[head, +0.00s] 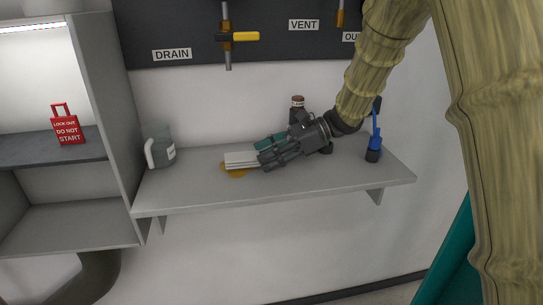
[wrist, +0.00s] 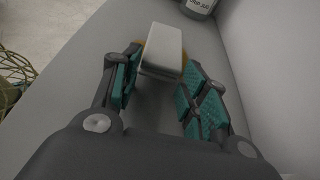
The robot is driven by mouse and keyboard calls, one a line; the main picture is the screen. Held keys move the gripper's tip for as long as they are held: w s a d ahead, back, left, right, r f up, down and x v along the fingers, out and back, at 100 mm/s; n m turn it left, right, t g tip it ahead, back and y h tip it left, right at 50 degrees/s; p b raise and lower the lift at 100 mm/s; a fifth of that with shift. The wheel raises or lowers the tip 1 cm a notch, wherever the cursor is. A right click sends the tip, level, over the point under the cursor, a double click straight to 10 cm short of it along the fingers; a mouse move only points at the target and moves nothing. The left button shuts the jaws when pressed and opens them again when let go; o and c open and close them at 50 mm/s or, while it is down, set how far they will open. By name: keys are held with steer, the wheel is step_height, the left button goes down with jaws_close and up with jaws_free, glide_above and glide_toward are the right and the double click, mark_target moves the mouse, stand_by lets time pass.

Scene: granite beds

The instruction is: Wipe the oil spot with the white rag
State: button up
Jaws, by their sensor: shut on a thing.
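The white rag (head: 241,160) is a flat folded block over the oil spot on the grey shelf. My gripper (head: 262,158) reaches in from the right and is shut on the rag's near end. In the wrist view the rag (wrist: 163,48) sits between the teal-padded fingers of my gripper (wrist: 155,80). The amber oil spot (head: 236,173) shows along the rag's lower edge, and a little of it shows beside the rag in the wrist view (wrist: 185,62). The rest of the spot is hidden under the rag. I cannot tell whether the rag presses on the shelf.
The grey shelf (head: 300,184) has free room in front of the rag. A grey jug (head: 161,152) stands at its left end. A red lockout tag (head: 66,128) is on the left cabinet.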

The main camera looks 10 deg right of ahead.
mark_target(251, 155)
steer(key=shift+s+a+f+b, duration=0.1)
steer(key=shift+a+b, duration=0.6)
steer(key=shift+a, duration=0.4)
steer(key=shift+a+f+b, duration=0.1)
steer(key=shift+a+b, duration=0.55)
steer(key=shift+a, duration=0.45)
steer(key=shift+a+b, duration=0.6)
steer(key=shift+a, duration=0.7)
steer(key=shift+w+r+b, duration=0.15)
steer(key=shift+w+b, duration=0.15)
steer(key=shift+w, duration=0.55)
steer(key=shift+d+b, duration=2.1)
steer(key=shift+d, duration=2.35)
steer(key=shift+d+b, duration=0.4)
steer(key=shift+d, duration=0.7)
step_height(251, 155, up, 8)
steer(key=p, duration=0.1)
steer(key=shift+p, duration=0.35)
steer(key=shift+a, duration=0.1)
